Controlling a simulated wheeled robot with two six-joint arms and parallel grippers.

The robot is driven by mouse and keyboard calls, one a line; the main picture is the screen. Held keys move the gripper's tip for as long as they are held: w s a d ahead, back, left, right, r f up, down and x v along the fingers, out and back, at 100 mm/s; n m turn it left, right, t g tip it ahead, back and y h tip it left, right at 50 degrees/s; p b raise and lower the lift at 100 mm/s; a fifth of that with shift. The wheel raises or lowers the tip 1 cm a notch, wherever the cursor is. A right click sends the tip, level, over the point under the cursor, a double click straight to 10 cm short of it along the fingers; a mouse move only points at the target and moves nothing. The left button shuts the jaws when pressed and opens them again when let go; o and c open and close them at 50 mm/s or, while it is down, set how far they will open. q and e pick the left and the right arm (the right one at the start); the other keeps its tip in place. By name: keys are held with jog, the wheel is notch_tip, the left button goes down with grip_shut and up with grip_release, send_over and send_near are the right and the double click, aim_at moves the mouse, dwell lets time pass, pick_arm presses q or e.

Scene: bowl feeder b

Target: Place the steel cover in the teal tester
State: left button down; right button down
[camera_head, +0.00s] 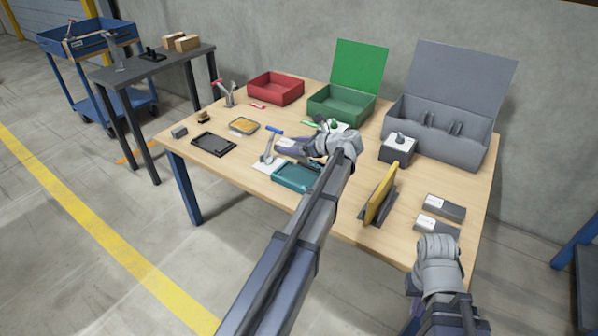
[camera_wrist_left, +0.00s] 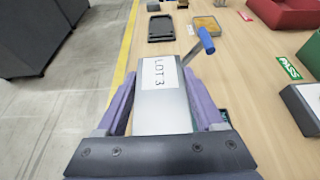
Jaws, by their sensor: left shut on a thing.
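The steel cover (camera_wrist_left: 165,95), a pale metal piece with a white LOT 3 label, is between the purple fingers of my left gripper (camera_wrist_left: 165,112). In the head view my left gripper (camera_head: 292,148) is shut on it, above the teal tester (camera_head: 292,180), an open teal tray near the table's front edge. My arm hides part of the tester. A lever with a blue handle (camera_head: 274,130) stands beside it; the handle also shows in the left wrist view (camera_wrist_left: 206,42). My right gripper (camera_head: 438,248) is at the table's front right; its fingers cannot be made out.
A yellow panel (camera_head: 381,195) stands upright right of my left arm. Two labelled grey blocks (camera_head: 445,207) lie near my right gripper. A grey box with a knob (camera_head: 397,150), a red bin (camera_head: 276,88) and a green lidded box (camera_head: 340,104) stand farther back. A black tray (camera_head: 213,145) lies left.

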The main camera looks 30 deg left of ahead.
pick_arm(q)
jog(key=shift+w+d+r, duration=0.15)
jog(key=shift+w+d, duration=0.3)
jog(key=shift+w, duration=0.05)
jog(key=b, duration=1)
send_near(283, 166)
jog(key=x, duration=0.4)
jog(key=shift+s+a, duration=0.15)
jog(key=shift+a, duration=0.05)
jog(key=shift+f, duration=0.3)
grip_release()
jog(key=shift+r, duration=0.3)
jog(key=p+v, duration=0.4)
jog(key=v, duration=0.6)
jog(key=shift+d+r, duration=0.15)
jog(key=shift+d, duration=0.15)
jog(key=shift+s+d+r+p, duration=0.15)
jog(key=shift+d+p, duration=0.15)
jog(key=shift+d, duration=0.3)
